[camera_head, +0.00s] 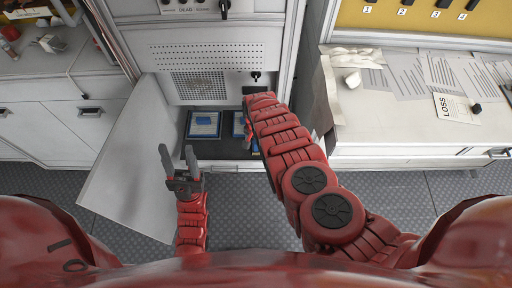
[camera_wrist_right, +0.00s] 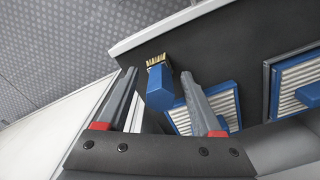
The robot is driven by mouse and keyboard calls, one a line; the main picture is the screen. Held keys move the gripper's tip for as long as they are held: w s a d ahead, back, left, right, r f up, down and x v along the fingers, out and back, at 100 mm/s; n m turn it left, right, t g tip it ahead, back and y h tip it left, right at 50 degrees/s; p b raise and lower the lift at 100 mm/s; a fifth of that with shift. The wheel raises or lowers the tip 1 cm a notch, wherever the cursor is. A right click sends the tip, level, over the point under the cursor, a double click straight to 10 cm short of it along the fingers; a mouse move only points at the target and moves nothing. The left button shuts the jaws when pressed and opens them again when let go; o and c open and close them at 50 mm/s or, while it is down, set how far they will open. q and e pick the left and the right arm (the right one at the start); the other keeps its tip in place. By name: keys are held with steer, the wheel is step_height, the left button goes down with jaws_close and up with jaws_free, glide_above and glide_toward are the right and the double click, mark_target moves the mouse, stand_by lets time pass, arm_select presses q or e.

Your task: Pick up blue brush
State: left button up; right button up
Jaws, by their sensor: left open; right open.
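The blue brush (camera_wrist_right: 159,92) with tan bristles shows in the right wrist view, near the edge of a dark shelf. My right gripper (camera_wrist_right: 160,73) is open, and the brush appears between its two fingers with a gap on each side. I cannot tell whether the fingers are level with it. In the head view my right arm reaches into the open cabinet and hides the brush and most of that gripper. My left gripper (camera_head: 177,150) is open and empty, in front of the cabinet's lower opening.
Blue-framed filters lie on the dark shelf (camera_wrist_right: 210,45); one filter (camera_head: 204,132) shows in the head view. The cabinet door (camera_head: 130,160) stands open at left. A worktop (camera_head: 385,135) with papers is at right, and drawers (camera_head: 60,125) are at far left.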

jaws_close()
steer(key=shift+r, duration=0.15)
stand_by(0.4)
